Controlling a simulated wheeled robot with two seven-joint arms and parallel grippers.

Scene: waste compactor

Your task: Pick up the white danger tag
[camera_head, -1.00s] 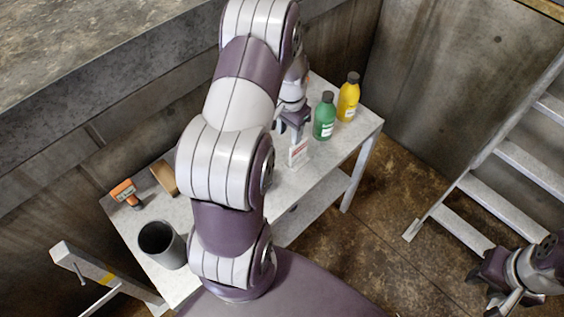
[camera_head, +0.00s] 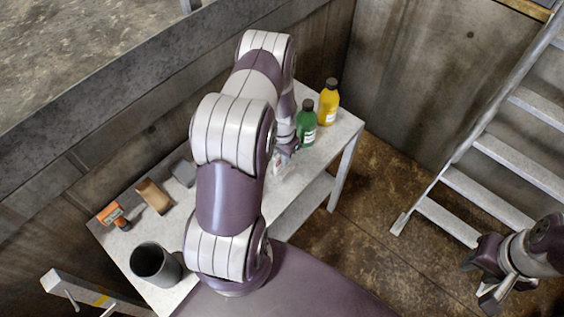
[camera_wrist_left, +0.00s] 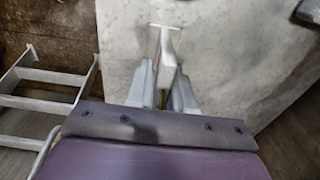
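The white danger tag (camera_head: 277,166) stands on the table near its right edge, partly hidden by my left arm. In the left wrist view the tag (camera_wrist_left: 166,52) shows nearly edge-on between the fingers. My left gripper (camera_head: 288,151) is low over the table at the tag. In the left wrist view its two fingers (camera_wrist_left: 164,72) stand on either side of the tag, apart, with a narrow gap visible; firm contact cannot be seen. My right gripper (camera_head: 485,280) is at the lower right, away from the table; its finger opening is unclear.
On the grey table (camera_head: 335,140), a green bottle (camera_head: 306,126) and a yellow bottle (camera_head: 328,103) stand just beyond my left gripper. An orange tool (camera_head: 113,215), a brown block (camera_head: 154,196), a grey item (camera_head: 183,173) and a dark cup (camera_head: 156,263) are at left. Metal stairs (camera_head: 475,190) rise at right.

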